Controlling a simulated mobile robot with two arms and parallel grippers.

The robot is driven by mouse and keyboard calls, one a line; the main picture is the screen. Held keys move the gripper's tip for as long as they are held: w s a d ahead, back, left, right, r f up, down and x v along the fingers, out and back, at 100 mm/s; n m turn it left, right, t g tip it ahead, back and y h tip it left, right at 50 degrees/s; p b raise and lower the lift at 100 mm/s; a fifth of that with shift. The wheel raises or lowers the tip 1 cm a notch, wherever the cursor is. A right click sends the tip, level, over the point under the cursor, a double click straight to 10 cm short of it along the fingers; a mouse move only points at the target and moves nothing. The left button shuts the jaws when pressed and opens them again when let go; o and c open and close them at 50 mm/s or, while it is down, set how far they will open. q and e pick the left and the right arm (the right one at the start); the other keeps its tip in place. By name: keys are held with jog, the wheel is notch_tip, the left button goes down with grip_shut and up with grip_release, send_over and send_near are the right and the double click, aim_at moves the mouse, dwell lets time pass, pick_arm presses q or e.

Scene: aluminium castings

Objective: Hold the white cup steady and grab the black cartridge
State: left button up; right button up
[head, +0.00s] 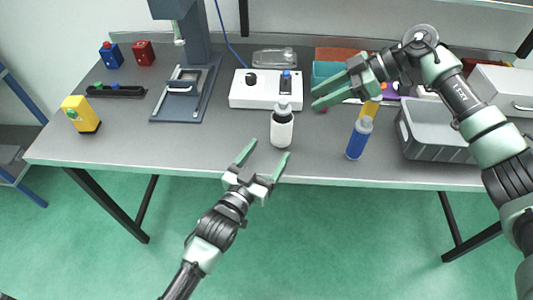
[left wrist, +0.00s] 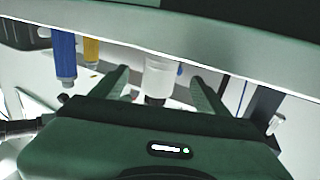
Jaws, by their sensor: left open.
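The white cup (head: 281,131) stands upright near the front edge of the table, and a dark grey piece (head: 283,106), perhaps the black cartridge, shows at its top. My left gripper (head: 267,157) is open and empty, just in front of the cup, its fingers pointing toward it. The left wrist view looks upside down; there the cup (left wrist: 160,78) shows between the two fingers, with the dark piece (left wrist: 154,101) below it. My right gripper (head: 314,98) is open, to the right of and behind the cup, with nothing seen between its fingers.
A blue bottle (head: 358,139) stands right of the cup, with a yellow one (head: 371,107) behind it. A white device (head: 265,97) sits behind the cup. A grey crate (head: 433,150) is at the right.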

aim_at(277, 137)
pick_arm(q)
jog(key=shift+w, duration=0.4)
jog(key=x, duration=0.7)
